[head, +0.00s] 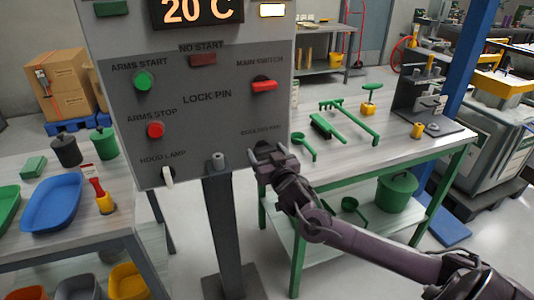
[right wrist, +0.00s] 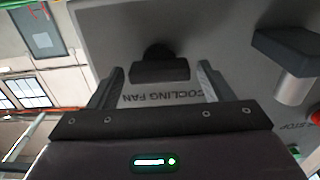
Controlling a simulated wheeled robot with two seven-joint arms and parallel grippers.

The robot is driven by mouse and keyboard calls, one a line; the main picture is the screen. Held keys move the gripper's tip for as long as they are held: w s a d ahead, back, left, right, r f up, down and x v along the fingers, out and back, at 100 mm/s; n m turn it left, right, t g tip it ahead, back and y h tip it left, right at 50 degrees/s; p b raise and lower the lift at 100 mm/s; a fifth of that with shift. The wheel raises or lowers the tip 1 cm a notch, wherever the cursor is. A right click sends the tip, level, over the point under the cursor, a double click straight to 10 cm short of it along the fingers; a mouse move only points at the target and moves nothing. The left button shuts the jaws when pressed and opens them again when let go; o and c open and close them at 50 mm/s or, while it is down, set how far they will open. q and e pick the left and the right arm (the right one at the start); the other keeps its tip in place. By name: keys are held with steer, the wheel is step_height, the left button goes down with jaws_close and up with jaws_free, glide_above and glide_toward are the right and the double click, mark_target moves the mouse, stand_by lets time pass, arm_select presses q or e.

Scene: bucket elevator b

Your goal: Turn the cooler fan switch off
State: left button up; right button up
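The cooling fan switch is a dark knob (right wrist: 160,69) on the grey control panel (head: 205,110), beside the upside-down COOLING FAN label in the right wrist view. My right gripper (head: 265,155) is at the lower right corner of the panel, just below that label, and covers most of the switch in the head view. In the right wrist view its two fingers (right wrist: 160,75) are apart, one on each side of the knob, with gaps showing. Contact with the knob is not visible. My left gripper is not in view.
The panel also carries a red main switch (head: 264,86), green arms start button (head: 143,81), red arms stop button (head: 155,130) and white hood lamp switch (head: 168,177). Its post (head: 222,235) stands between the left table (head: 95,222) and the right workbench (head: 375,165) holding green tools.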

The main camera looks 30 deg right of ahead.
steer(key=c, duration=0.8)
steer(key=shift+n, duration=0.4)
steer(key=n+p, duration=0.1)
steer(key=n, duration=0.3)
steer(key=n+p, duration=0.1)
steer(key=n, duration=0.3)
steer(key=shift+a, duration=0.1)
steer(key=n+p, duration=0.1)
steer(key=n, duration=0.4)
steer(key=shift+f, duration=0.1)
steer(key=n, duration=0.4)
steer(key=shift+f+p, duration=0.1)
steer(key=shift+p, duration=0.2)
steer(key=shift+a, duration=0.1)
steer(key=shift+n, duration=0.3)
